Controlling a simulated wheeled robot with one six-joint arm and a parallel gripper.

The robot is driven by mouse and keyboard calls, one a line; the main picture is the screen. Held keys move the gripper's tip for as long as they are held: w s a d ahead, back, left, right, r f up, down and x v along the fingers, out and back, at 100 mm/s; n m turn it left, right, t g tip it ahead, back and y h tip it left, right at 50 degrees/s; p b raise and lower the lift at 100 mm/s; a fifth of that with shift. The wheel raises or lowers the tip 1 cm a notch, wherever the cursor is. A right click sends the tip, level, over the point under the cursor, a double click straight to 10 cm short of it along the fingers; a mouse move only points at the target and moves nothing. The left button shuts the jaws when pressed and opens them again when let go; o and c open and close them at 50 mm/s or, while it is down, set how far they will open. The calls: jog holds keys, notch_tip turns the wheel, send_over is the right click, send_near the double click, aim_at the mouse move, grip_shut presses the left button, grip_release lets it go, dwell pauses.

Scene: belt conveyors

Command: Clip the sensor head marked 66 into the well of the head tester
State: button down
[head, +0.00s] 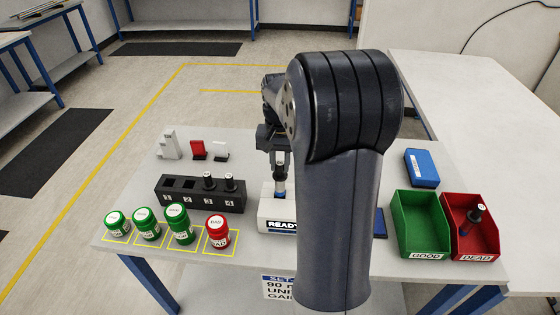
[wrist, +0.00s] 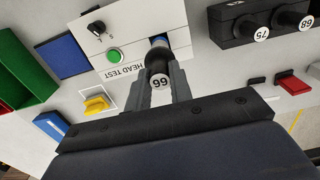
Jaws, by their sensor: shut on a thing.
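My gripper (head: 280,160) is shut on the dark sensor head marked 66 (wrist: 160,82), its white numbered cap facing the wrist camera. The head tester (head: 272,215) is a white box with a display reading READY in the head view. In the wrist view the tester (wrist: 118,60) shows a black knob and a green button. The fingers (wrist: 159,72) stand on both sides of the head. My arm hides the tester's right part in the head view.
A black rack (head: 188,199) holds heads in slots 3 and 4; slots 1 and 2 are empty. Several green and red jars (head: 216,229) stand at front left. A green GOOD bin (head: 419,220) and a red DEAD bin (head: 455,220), holding one head, stand right.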

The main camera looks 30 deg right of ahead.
aim_at(280, 175)
jog(key=shift+f+b, duration=0.65)
jog(key=shift+f, duration=0.45)
jog(key=shift+f, duration=0.35)
jog(key=shift+f+b, duration=0.8)
jog(key=shift+f, duration=0.1)
jog(key=shift+f, duration=0.25)
jog(key=shift+f+b, duration=0.7)
jog(key=shift+f, duration=0.2)
jog(key=shift+f, duration=0.15)
dwell(0.4)
jog(key=c, duration=1.2)
grip_release()
